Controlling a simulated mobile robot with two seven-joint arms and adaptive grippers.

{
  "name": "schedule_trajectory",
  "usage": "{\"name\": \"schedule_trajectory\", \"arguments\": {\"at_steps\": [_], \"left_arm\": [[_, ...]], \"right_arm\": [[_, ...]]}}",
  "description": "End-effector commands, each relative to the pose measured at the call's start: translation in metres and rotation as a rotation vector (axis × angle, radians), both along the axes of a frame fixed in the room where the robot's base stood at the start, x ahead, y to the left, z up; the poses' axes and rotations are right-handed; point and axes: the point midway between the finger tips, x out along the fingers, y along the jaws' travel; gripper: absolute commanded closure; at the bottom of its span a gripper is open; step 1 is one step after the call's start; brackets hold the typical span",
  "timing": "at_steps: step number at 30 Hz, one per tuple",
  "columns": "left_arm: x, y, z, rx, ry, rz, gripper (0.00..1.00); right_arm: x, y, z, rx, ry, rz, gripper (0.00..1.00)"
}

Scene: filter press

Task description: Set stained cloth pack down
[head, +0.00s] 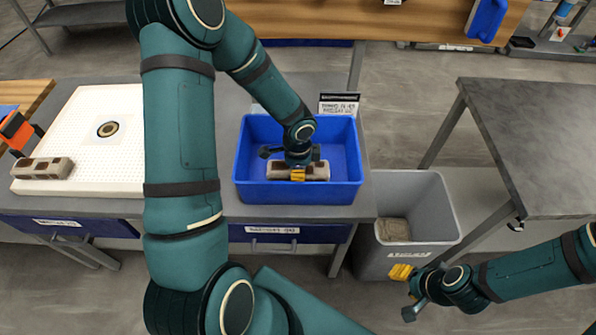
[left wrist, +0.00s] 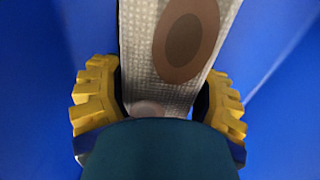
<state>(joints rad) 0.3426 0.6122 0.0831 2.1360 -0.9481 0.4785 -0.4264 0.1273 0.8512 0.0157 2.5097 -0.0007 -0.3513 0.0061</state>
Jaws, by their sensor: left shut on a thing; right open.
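The stained cloth pack (head: 318,171) is a pale beige block with brown stains. It is inside the blue bin (head: 345,193), low down near its front wall. My left gripper (head: 298,174) reaches down into the bin and is shut on the pack. In the left wrist view the pack (left wrist: 160,45) lies between the yellow fingertips (left wrist: 158,105), with a brown oval stain on top. I cannot tell whether the pack touches the bin floor. My right gripper (head: 405,285) is open and empty, at the lower right near the grey waste bin.
A grey waste bin (head: 440,215) with a cloth-like piece inside stands right of the bench. A white perforated board (head: 100,150) with a dark ring lies at left. Another stained pack (head: 42,168) rests on its left edge. A grey table (head: 540,130) stands at right.

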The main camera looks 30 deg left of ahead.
Motion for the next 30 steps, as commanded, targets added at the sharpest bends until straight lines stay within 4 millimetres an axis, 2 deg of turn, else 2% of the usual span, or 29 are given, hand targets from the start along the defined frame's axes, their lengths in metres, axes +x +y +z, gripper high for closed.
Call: {"name": "schedule_trajectory", "arguments": {"at_steps": [3, 4, 6, 7, 15, 19, 23, 30], "left_arm": [[0.0, 0.0, -0.004, 0.0, 0.0, 0.0, 0.72], [0.0, 0.0, -0.004, 0.0, 0.0, 0.0, 0.28], [0.0, 0.0, -0.003, 0.0, 0.0, 0.0, 0.03], [0.0, 0.0, -0.003, 0.0, 0.0, 0.0, 0.0], [0.0, 0.0, -0.002, 0.0, 0.0, 0.0, 0.0], [0.0, 0.0, 0.006, 0.001, -0.001, 0.0, 0.0], [0.001, 0.001, 0.027, 0.001, -0.004, 0.001, 0.0], [0.0, 0.001, 0.079, 0.001, -0.003, 0.001, 0.0]], "right_arm": [[0.0, 0.0, -0.004, 0.0, 0.001, 0.0, 0.53], [-0.001, 0.0, -0.004, 0.0, 0.002, 0.002, 0.53], [-0.001, 0.0, -0.003, 0.0, 0.002, 0.001, 0.53], [-0.001, 0.0, -0.003, 0.0, 0.002, 0.001, 0.53], [0.0, 0.0, -0.002, 0.0, 0.001, 0.0, 0.53], [0.0, 0.0, 0.003, 0.0, -0.001, 0.0, 0.53], [0.002, 0.0, 0.009, -0.001, -0.005, -0.004, 0.53], [0.007, -0.001, 0.024, -0.003, -0.015, -0.012, 0.53]]}}
